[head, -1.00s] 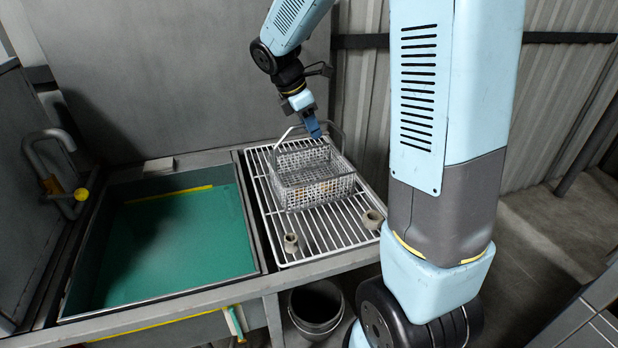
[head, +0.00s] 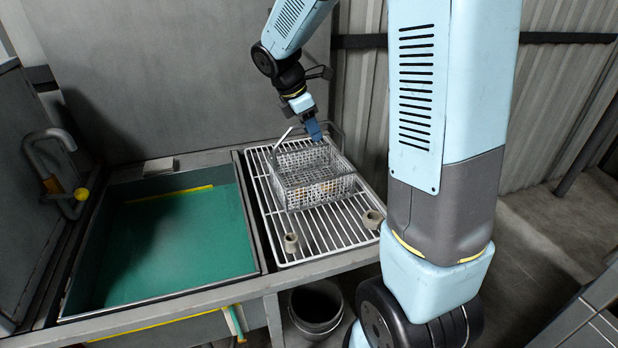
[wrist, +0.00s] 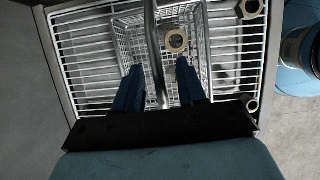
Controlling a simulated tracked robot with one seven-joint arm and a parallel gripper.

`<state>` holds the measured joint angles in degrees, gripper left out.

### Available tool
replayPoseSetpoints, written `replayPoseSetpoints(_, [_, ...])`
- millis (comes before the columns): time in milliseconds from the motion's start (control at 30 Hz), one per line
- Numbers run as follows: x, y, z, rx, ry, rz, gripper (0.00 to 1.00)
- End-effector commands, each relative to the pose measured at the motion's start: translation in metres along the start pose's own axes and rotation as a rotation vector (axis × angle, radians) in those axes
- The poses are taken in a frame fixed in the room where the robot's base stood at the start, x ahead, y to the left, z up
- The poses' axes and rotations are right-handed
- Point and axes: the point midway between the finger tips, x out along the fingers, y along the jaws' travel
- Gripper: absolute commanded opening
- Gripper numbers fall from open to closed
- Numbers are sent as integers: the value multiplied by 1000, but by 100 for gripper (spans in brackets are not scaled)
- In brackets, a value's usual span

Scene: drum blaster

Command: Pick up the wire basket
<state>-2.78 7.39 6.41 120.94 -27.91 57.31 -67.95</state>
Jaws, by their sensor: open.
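The wire basket (head: 314,182) is a grey mesh box with an upright loop handle. It stands on the white wire rack (head: 344,229) right of the tank. My gripper (head: 311,130) is above the basket at the handle's height, pointing down. In the wrist view, the two blue fingers of my gripper (wrist: 160,80) are apart, with the handle bar (wrist: 153,50) running between them. The bar lies nearer the left finger, and I cannot tell whether it touches. A brass ring-shaped part (wrist: 176,41) lies inside the basket (wrist: 208,45). The gripper hides the near part of the basket.
A tank of green liquid (head: 170,240) lies left of the rack, with a bent pipe (head: 45,150) at its left. Two small metal fittings (head: 291,243) (head: 372,220) stand on the rack's front part. A dark bucket (head: 316,308) is below. A wall stands close behind.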

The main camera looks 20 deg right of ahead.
Motion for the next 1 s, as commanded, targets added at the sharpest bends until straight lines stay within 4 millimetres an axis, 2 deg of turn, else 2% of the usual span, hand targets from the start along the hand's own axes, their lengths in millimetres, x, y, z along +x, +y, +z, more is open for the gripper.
replayPoseSetpoints(133, [0,0,0,0,0,0,39])
replayPoseSetpoints(533, [0,0,0,0,0,0,1])
replayPoseSetpoints(1000, [0,0,0,0,0,1,0])
